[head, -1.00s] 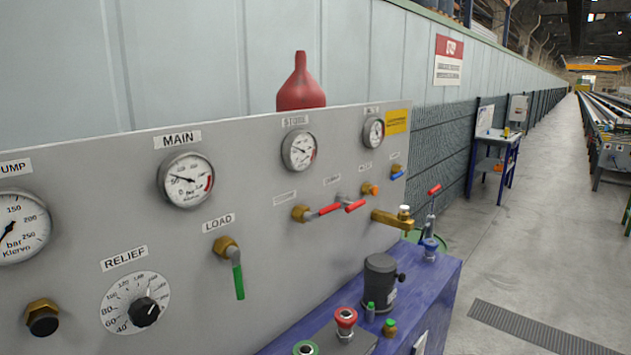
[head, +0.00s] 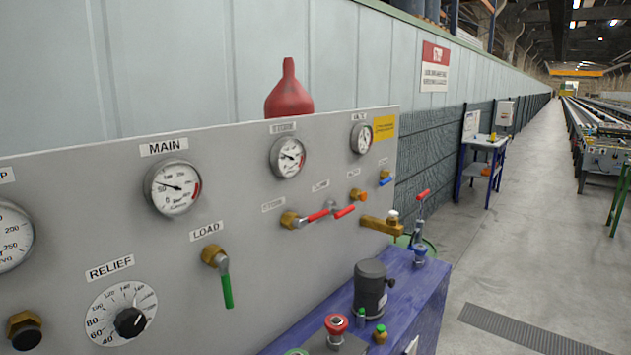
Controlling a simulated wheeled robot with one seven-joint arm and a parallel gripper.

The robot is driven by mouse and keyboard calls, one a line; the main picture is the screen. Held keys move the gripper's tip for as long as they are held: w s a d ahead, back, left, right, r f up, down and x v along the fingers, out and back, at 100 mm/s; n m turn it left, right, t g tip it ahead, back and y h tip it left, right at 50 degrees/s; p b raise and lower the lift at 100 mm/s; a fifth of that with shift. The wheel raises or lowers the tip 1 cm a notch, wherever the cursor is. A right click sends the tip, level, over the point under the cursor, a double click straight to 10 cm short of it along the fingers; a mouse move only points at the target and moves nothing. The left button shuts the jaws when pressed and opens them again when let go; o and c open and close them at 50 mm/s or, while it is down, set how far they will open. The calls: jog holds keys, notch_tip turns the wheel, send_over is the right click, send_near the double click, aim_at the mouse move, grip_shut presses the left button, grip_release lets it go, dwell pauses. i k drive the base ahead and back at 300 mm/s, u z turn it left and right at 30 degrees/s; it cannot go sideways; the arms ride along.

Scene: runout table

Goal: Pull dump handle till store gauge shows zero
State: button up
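The gauge under the STORE label (head: 288,157) is a round white dial in the upper middle of the grey panel (head: 120,235). Its needle is too small to read surely, but it seems off the low end. Below it, a brass valve (head: 289,219) carries a red lever (head: 318,215) pointing right. The small labels above these valves are blurred, so I cannot tell which one is the dump handle. My gripper is not in view.
The MAIN gauge (head: 173,188), a green LOAD lever (head: 226,290) and the RELIEF dial (head: 120,313) are on the panel's left. Open floor (head: 510,260) lies right.

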aim_at(340, 213)
jog(key=z, duration=1.45)
jog(key=i, duration=1.5)
jog(key=u, duration=3.65)
